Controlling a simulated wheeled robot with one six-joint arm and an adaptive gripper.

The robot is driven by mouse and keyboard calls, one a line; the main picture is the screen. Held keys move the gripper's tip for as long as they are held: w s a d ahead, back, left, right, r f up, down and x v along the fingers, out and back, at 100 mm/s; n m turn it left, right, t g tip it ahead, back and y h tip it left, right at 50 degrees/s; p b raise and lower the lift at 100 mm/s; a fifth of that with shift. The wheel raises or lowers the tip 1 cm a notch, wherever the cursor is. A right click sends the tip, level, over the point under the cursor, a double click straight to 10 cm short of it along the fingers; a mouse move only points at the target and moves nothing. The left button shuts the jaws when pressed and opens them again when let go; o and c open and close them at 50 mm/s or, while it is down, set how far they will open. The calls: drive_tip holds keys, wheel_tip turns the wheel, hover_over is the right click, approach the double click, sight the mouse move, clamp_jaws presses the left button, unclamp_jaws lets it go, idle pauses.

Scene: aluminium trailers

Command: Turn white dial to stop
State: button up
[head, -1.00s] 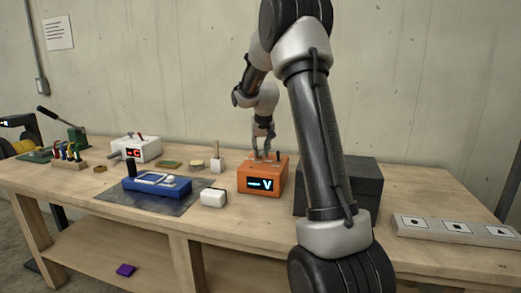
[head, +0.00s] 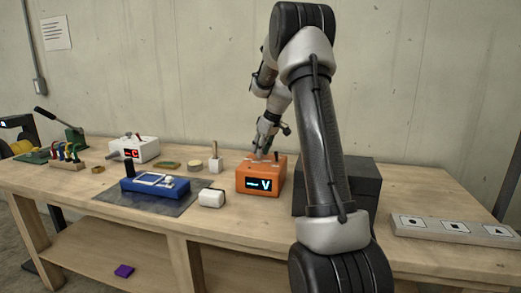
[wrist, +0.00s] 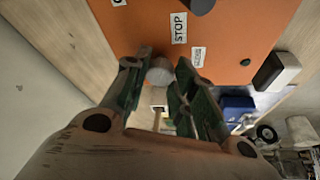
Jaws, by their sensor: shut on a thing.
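The white dial (wrist: 159,73) shows as a pale round knob between my fingertips. My gripper (wrist: 160,78) is shut on the dial, with one green-grey finger on each side. In the head view my gripper (head: 262,152) reaches down, tilted, onto the top of the box. The dial's pointer mark cannot be made out.
A dark block (head: 368,185) stands right of the box, partly behind my arm. A panel with symbols (head: 455,229) lies at the right.

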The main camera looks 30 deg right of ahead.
idle(0.3)
drive_tip(key=o, duration=1)
drive_tip(key=shift+o, duration=0.2)
drive_tip(key=v, duration=1.2)
drive_tip(key=shift+d, duration=0.15)
